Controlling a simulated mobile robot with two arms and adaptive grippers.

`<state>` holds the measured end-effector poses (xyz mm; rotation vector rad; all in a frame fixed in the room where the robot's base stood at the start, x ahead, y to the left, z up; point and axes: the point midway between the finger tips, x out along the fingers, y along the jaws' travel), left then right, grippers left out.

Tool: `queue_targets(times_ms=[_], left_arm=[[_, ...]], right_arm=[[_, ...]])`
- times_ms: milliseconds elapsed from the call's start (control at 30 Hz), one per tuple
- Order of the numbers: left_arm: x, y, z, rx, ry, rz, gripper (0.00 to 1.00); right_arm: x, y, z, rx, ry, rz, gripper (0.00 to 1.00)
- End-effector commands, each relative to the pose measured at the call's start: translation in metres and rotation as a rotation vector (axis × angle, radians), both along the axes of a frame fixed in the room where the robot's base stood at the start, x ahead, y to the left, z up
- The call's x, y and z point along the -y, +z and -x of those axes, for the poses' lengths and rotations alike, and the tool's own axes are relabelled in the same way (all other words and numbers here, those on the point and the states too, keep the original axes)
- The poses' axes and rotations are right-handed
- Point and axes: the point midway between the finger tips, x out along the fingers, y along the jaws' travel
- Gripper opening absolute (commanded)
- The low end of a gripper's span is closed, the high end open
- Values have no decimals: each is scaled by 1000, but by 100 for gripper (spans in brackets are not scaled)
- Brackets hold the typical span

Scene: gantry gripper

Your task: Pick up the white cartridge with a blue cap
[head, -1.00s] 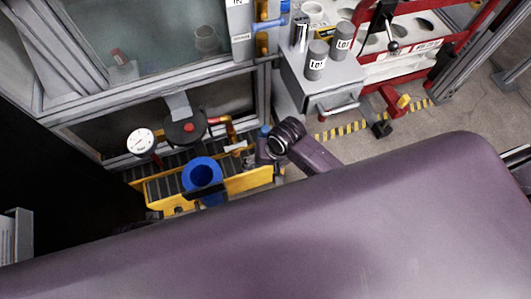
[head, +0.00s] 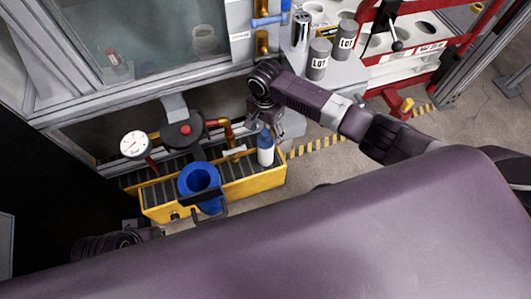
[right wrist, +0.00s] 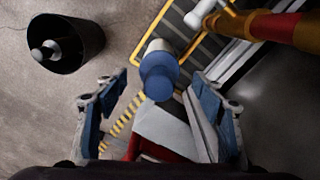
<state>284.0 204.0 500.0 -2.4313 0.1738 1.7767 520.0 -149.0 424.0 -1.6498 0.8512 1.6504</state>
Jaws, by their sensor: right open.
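The white cartridge (head: 266,152) with a blue cap stands upright at the right end of the yellow tray (head: 240,188) in the head view. My right gripper (head: 266,129) is just above it, pointing down. In the right wrist view, the blue cap (right wrist: 158,82) faces the camera, between and beyond the open fingers of the right gripper (right wrist: 161,88), with no visible grip on it. The cartridge's white body shows only partly behind the cap. My left gripper is not visible; only a dark part of my own arm shows at lower left.
A blue ring-shaped holder (head: 199,178) stands on the tray's left part. A pressure gauge (head: 134,144) and pipework stand behind. Grey LOT canisters (head: 319,58) sit on a bench at the right. A black bin (right wrist: 66,43) stands on the floor in the wrist view.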

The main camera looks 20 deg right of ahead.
Motion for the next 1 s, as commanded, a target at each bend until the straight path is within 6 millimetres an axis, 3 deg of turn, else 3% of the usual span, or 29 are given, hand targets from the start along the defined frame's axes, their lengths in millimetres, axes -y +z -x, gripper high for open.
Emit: queue_targets(times_ms=[167, 367, 500, 667, 900, 1000], left_arm=[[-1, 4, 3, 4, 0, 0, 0], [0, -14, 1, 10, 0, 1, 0], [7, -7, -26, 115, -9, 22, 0], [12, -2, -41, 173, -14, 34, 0], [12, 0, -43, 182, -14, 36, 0], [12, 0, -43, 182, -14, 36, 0]], right_arm=[[-1, -12, 1, 1, 2, -1, 63], [-2, -45, 3, 0, 2, 0, 63], [-2, -53, 3, 0, 3, 0, 63], [-2, -59, 3, 2, 3, -1, 63], [-2, -59, 3, 2, 3, -1, 63], [-2, -59, 3, 2, 3, -1, 54]])
